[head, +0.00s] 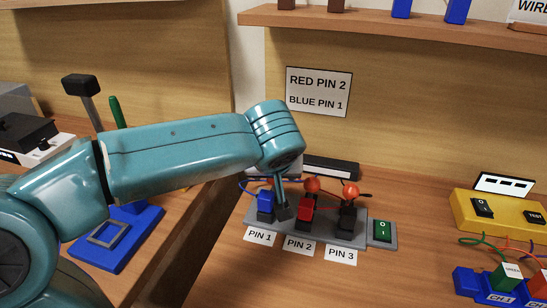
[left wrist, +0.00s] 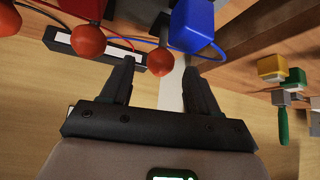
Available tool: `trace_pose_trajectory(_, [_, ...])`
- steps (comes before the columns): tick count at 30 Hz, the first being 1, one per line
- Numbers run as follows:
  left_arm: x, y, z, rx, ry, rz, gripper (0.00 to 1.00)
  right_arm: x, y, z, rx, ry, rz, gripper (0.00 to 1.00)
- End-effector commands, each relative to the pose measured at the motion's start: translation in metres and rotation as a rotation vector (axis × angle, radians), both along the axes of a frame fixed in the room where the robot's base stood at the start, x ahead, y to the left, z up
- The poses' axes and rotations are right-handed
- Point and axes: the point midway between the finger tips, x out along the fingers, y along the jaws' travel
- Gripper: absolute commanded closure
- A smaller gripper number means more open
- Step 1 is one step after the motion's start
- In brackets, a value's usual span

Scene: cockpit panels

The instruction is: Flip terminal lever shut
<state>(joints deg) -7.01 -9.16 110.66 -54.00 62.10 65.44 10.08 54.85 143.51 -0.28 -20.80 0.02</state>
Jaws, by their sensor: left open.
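A grey terminal block (head: 258,226) with positions labelled PIN 1, PIN 2 and PIN 3 sits on the desk. A blue plug (head: 265,201) is at PIN 1 and a red plug (head: 306,209) at PIN 2. Orange-ball levers (head: 312,185) show at PIN 2 and at PIN 3 (head: 351,190). My left gripper (head: 283,211) points down at the block between the blue and red plugs. In the left wrist view its jaws (left wrist: 160,65) are open, with an orange ball (left wrist: 160,62) between the fingertips, beside the blue plug (left wrist: 192,22). Contact cannot be told. The PIN 1 lever is hidden in the head view.
A green rocker switch (head: 382,231) stands right of the block. A yellow box (head: 500,213) and blue channel connectors (head: 487,288) are farther right. A sign (head: 319,92) reads RED PIN 2, BLUE PIN 1. A blue lever base (head: 110,243) stands left.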

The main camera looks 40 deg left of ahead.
Motion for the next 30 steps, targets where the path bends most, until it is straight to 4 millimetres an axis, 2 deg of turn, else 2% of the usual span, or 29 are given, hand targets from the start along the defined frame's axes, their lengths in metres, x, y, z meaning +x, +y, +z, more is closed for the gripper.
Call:
trace_pose_trajectory(1, [-0.005, -0.005, 0.014, -0.001, -0.007, -0.004, 0.4, 0.0, 0.0, 0.006, 0.0, 0.0, 0.0, 0.37])
trace_pose_trajectory(9, [-0.036, -0.036, 0.072, -0.003, -0.007, -0.006, 0.4, 0.0, 0.0, 0.026, 0.0, 0.0, 0.0, 0.37])
trace_pose_trajectory(15, [-0.055, -0.053, 0.103, -0.002, -0.005, -0.005, 0.4, 0.0, 0.0, 0.036, 0.0, 0.0, 0.0, 0.37])
trace_pose_trajectory(21, [-0.063, -0.06, 0.115, -0.001, -0.003, -0.001, 0.4, 0.0, 0.0, 0.039, 0.0, 0.0, 0.0, 0.37])
trace_pose_trajectory(30, [-0.064, -0.06, 0.116, -0.001, -0.001, 0.001, 0.4, 0.0, 0.0, 0.039, 0.0, 0.0, 0.0, 0.37])
